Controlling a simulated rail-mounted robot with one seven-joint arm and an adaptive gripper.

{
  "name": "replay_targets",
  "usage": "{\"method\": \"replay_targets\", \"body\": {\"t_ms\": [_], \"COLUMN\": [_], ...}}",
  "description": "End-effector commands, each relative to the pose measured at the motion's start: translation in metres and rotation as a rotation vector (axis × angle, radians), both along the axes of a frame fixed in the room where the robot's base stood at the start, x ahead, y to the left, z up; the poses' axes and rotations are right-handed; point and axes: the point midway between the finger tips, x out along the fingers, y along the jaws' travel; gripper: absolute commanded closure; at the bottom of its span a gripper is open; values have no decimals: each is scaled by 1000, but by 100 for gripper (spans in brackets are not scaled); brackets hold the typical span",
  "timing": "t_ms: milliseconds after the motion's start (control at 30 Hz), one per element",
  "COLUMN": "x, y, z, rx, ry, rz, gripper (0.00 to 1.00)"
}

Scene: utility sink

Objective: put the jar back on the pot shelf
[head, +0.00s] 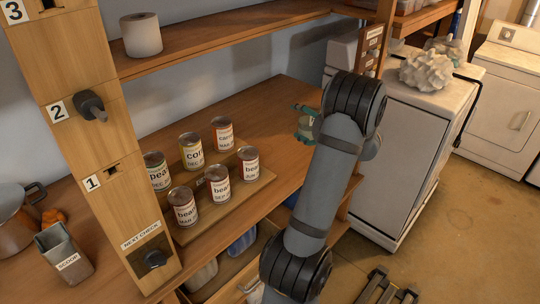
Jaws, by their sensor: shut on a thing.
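My gripper (306,112) is at the end of the grey arm, over the right part of the wooden counter, and mostly hidden behind the arm's dark wrist joint. Its teal fingers show at the joint's left side. It is shut on a small pale greenish jar (305,129), which is partly covered by the arm. Whether the jar touches the counter cannot be told. A metal pot (14,217) stands on a wooden shelf (85,262) at the far left, beyond the numbered post.
Several labelled cans (222,133) stand on and around a wooden board (255,184) on the counter (270,115). The wooden post (75,75) carries a dark knob (93,106). A scoop bin (64,255) stands near the pot. A paper roll (141,35) sits on the upper shelf.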

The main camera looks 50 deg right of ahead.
Motion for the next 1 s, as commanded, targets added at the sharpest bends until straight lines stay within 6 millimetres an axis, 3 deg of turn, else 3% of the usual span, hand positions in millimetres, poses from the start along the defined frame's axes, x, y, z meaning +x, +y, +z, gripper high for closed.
{"method": "replay_targets", "body": {"t_ms": [167, 400, 533, 767, 1000], "x": [22, 79, 101, 116, 115], "y": [-2, -8, -12, -15, -15], "z": [-11, -45, -59, -72, -103], "rx": [3, 3, 1, 0, 1], "ry": [-2, 0, -1, 0, -1], "rz": [4, 5, 2, 0, -2], "gripper": [71, 71, 71, 71, 71]}}
